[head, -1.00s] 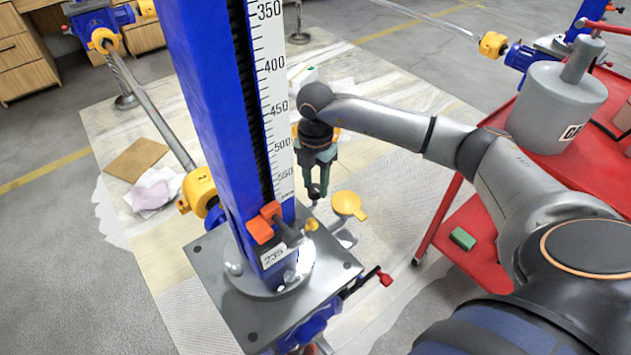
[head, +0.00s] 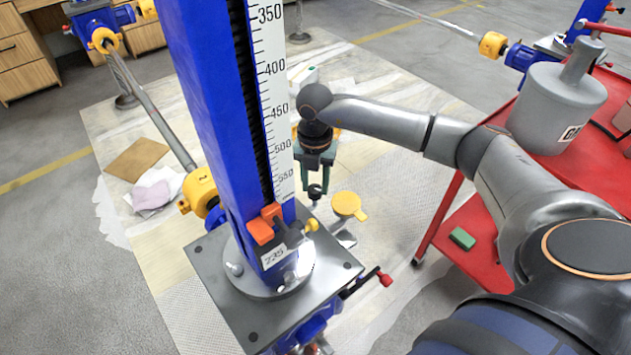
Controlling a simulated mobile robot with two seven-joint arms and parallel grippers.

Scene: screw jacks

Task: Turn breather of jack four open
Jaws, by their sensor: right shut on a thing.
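The blue jack column (head: 205,110) with a white ruler (head: 270,110) stands on a grey steel plate (head: 225,305); no jack number is readable. My right gripper (head: 316,190) points down just right of the column. Its green-tipped fingers are shut on a small dark round part, which looks like the breather (head: 316,193), above the plate's back edge. The fingers partly hide it, and whether its vent is open cannot be told. My left gripper is not in view.
A yellow cap (head: 347,204) sits close to the right of my gripper. An orange clamp (head: 262,228) is on the column's front. A red-knobbed handle (head: 384,279) sticks out at right. A red cart (head: 480,255) carries a grey canister (head: 555,110).

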